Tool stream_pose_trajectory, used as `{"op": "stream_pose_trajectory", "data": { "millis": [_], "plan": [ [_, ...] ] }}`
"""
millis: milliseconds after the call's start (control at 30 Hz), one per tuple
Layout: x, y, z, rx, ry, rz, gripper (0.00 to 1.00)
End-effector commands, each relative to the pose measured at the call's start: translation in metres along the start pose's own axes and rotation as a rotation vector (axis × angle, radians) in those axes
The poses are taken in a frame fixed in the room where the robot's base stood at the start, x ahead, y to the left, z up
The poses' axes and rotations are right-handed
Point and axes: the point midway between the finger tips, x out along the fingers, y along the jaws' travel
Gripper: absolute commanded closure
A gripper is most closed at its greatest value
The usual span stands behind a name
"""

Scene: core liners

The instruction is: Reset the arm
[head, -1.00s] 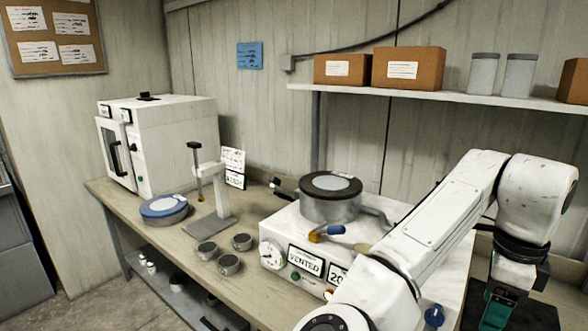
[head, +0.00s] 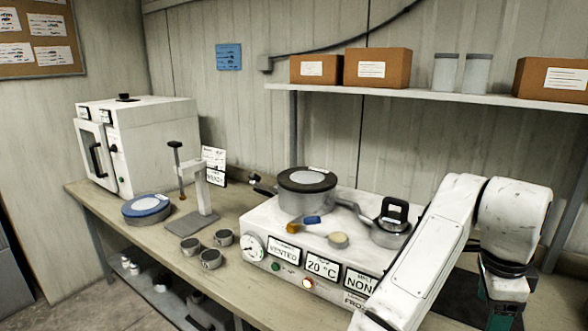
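My arm reaches across the right of the head view. Its upper link rises from the bottom edge, bends at the top, and hangs down at the right. My gripper (head: 500,318) is at the lower right, dark with a green part, cut off by the frame edge. Its fingertips do not show, so I cannot see whether it holds anything. It hangs to the right of the white machine (head: 300,250), whose labels read "VENTED" and "20 °C".
A lidded pot (head: 306,195) and a smaller handled vessel (head: 391,225) sit on the machine. Several small tins (head: 211,259), a blue-rimmed disc (head: 147,209), a stand (head: 203,195) and a white oven (head: 140,145) stand left on the bench. A shelf (head: 420,96) with boxes hangs above.

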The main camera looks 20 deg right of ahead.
Motion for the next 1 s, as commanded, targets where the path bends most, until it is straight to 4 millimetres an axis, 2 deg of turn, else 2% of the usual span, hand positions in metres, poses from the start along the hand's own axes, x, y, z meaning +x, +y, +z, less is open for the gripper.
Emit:
{"op": "stream_pose_trajectory", "data": {
  "millis": [167,300,467,567,767,867,1000],
  "plan": [
    [0.022,-0.001,-0.019,-0.187,0.1,-0.082,0.32],
    [0.043,0.001,-0.027,-0.413,0.185,-0.145,0.32],
    [0.071,0.011,-0.027,-0.703,0.256,-0.185,0.32],
    [0.09,0.024,-0.022,-0.895,0.28,-0.194,0.32],
    [0.137,0.068,-0.004,-1.296,0.272,-0.185,0.32],
    [0.161,0.101,0.007,-1.496,0.233,-0.174,0.32],
    [0.193,0.161,0.023,-1.769,0.13,-0.156,0.32]
  ]
}}
